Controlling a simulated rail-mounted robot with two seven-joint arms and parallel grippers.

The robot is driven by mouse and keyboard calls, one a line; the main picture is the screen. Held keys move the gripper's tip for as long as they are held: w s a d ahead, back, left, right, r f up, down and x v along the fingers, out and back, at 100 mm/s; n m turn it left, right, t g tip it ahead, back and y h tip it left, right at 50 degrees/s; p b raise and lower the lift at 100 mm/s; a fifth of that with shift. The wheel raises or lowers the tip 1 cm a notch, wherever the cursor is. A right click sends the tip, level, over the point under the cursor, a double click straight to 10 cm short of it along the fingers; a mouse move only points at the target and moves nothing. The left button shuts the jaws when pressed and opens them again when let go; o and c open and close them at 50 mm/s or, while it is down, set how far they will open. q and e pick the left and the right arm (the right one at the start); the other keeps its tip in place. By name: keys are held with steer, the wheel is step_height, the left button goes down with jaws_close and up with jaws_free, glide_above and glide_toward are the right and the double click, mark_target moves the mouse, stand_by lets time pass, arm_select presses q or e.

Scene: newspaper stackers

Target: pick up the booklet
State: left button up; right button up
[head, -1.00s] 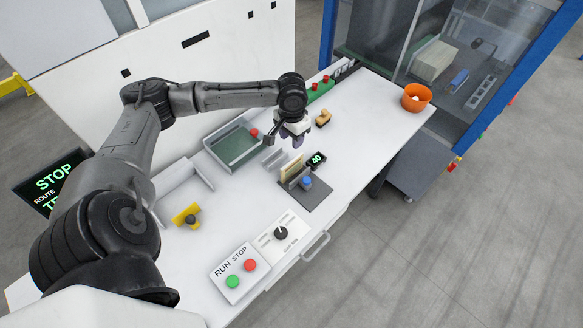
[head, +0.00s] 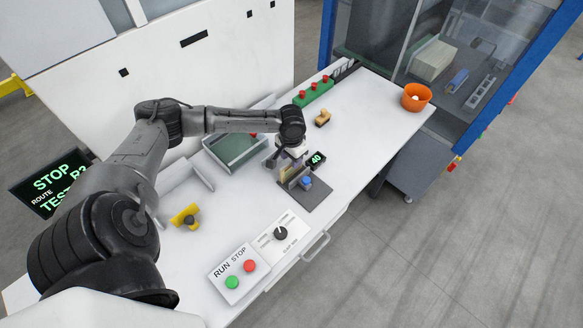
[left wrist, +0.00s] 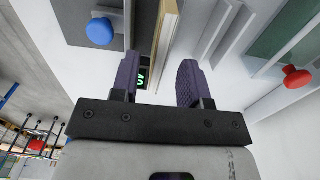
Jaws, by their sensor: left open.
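The booklet (head: 294,173) looks like a thin cream slab standing upright in a dark grey fixture (head: 315,193) with a blue button. In the left wrist view, the cream booklet (left wrist: 166,38) stands beside a grey plate. My left gripper (head: 287,165) is over the fixture in the head view, partly hiding the booklet. In the left wrist view, its two purple fingers (left wrist: 158,75) are apart, with the booklet's near edge in line with the gap. I cannot tell whether the fingertips touch it. My right gripper is not in view.
A "40" display (head: 317,159) stands close behind the fixture. A green-floored tray (head: 235,150) and upright metal plates are near the gripper. A RUN/STOP panel (head: 239,272) and dial panel (head: 282,236) lie in front. The right end of the bench, by an orange bowl (head: 416,97), is mostly clear.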

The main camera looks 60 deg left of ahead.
arm_select(q)
steer(key=shift+f, duration=1.45)
jaws_close()
